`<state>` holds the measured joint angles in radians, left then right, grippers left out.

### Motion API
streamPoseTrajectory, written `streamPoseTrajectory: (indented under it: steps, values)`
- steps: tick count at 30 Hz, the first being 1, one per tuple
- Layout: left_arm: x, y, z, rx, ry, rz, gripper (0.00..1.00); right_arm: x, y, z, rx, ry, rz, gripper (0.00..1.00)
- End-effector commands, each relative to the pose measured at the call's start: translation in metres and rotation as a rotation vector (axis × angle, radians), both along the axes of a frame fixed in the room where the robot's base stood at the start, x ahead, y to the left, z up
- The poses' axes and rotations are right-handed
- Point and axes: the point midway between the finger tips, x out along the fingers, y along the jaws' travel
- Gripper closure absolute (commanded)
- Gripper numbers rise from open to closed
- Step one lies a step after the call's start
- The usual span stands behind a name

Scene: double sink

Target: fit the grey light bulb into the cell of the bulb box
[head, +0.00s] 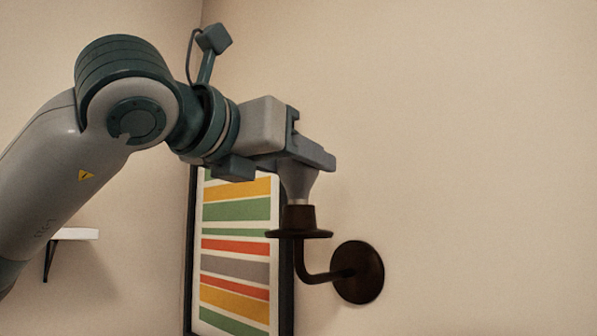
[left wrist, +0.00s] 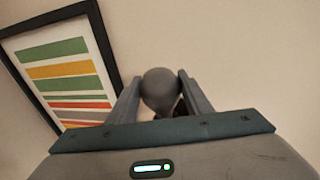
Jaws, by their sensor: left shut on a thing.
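The grey light bulb (head: 297,184) is between the fingers of my left gripper (head: 310,157), which is shut on it. Its round top (left wrist: 160,90) shows between the two fingers in the left wrist view. In the head view the bulb is upright, with its narrow lower end at the top of the dark socket of a wall lamp (head: 299,220). I cannot tell how deep its base sits in the socket. The bulb box is not in view. My right gripper is not in view.
The dark lamp arm curves to a round plate (head: 357,272) on the wall. A framed striped picture (head: 235,250) hangs behind the lamp. A small white shelf (head: 75,234) is at the left. The wall to the right is bare.

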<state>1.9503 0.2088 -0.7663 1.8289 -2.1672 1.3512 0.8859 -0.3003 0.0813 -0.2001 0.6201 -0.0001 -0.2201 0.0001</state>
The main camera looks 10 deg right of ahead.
Motion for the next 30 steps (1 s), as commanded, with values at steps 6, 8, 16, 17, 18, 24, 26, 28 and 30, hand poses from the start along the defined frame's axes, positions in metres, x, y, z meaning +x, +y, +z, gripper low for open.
streamPoseTrajectory:
  steps: [6,8,16,17,18,24,26,28,30]
  values:
    - [-0.001,0.0,0.017,-0.003,-0.001,0.0,0.67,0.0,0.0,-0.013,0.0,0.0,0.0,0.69]
    - [0.0,0.0,0.024,-0.002,-0.001,0.001,0.67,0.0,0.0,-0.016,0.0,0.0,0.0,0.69]
    - [-0.033,-0.024,0.055,0.001,-0.003,-0.002,0.67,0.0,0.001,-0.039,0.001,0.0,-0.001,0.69]
    - [-0.039,-0.027,0.059,0.001,-0.005,-0.002,0.67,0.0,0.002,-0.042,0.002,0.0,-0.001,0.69]
    - [-0.045,-0.032,0.064,0.0,-0.004,-0.001,0.67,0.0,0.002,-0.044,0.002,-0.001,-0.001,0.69]
    - [-0.073,-0.052,0.086,0.0,-0.003,-0.001,0.67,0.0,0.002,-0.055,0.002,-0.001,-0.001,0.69]
    - [-0.079,-0.056,0.091,-0.001,-0.002,-0.001,0.67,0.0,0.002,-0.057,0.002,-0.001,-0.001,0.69]
    - [-0.084,-0.061,0.096,0.0,-0.001,0.0,0.67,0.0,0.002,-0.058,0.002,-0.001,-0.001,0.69]
    - [-0.089,-0.064,0.1,-0.001,-0.001,0.0,0.67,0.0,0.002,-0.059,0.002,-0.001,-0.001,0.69]
